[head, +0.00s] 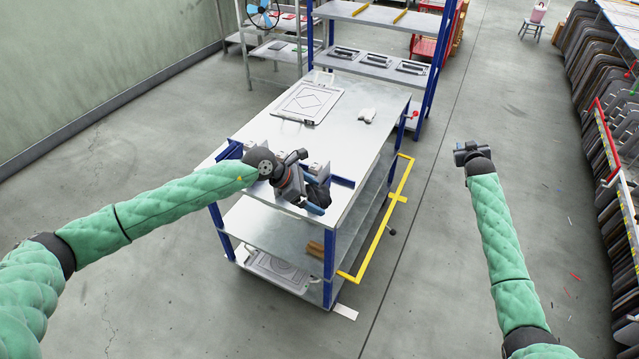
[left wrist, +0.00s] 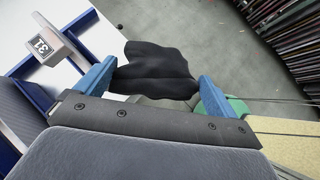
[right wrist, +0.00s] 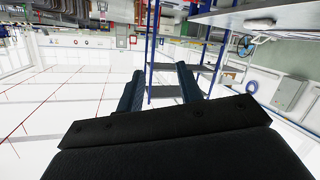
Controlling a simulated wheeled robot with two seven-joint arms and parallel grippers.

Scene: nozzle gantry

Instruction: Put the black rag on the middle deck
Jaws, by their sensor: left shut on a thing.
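The black rag (left wrist: 158,68) hangs at the blue fingers of my left gripper (left wrist: 155,92) in the left wrist view, with grey floor behind it. In the head view my left gripper (head: 312,203) is over the near end of the cart's top, and a dark patch of the rag (head: 318,190) shows beside it. The middle deck (head: 262,226) is the bare metal shelf below the top; its far part is hidden under the top. My right gripper (head: 468,150) is open and empty, over the floor right of the cart; its spread fingers show in the right wrist view (right wrist: 160,90).
The cart top (head: 345,150) carries a white framed panel (head: 308,103) and a white item (head: 367,115). A yellow rail (head: 385,232) runs along the cart's right side. A brown block (head: 315,248) is at the middle deck's near right corner. A blue-post shelf stands behind.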

